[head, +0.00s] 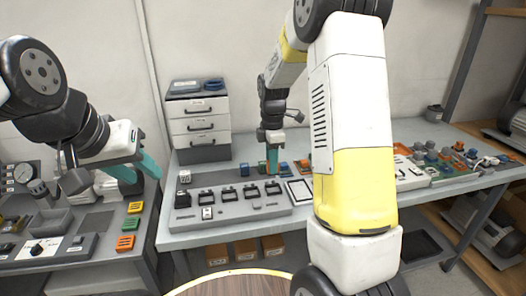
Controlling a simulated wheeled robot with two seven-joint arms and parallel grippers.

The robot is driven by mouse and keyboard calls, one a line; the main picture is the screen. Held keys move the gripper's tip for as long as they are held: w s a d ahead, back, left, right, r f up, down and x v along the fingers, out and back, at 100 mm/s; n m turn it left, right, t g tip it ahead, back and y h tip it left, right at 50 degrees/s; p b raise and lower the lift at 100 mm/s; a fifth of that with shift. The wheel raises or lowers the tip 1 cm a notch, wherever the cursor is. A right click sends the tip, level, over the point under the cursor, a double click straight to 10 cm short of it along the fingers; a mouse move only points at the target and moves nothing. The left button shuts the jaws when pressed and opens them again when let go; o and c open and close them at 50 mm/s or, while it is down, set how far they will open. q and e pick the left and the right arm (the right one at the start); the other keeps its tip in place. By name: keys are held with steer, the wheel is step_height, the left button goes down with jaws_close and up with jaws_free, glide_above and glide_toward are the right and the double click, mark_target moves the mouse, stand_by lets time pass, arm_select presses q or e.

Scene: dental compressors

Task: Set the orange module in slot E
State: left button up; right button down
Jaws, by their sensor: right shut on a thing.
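Blue (245,170) and green (262,167) modules stand behind the board. A drawer unit (199,125) is at the back. Yellow, green and orange blocks (125,242) lie on the left bench. Loose parts (450,160) crowd the right end. My right arm hides the table's middle right.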

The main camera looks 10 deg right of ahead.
steer(key=shift+s+d+f, duration=0.15)
steer(key=shift+d+f, duration=0.05)
steer(key=shift+f, duration=0.2)
glide_above(272, 191)
steer(key=shift+f, duration=2.4)
steer(key=shift+f, duration=0.95)
steer(key=c, duration=0.7)
jaws_free()
steer(key=shift+r, duration=3.5)
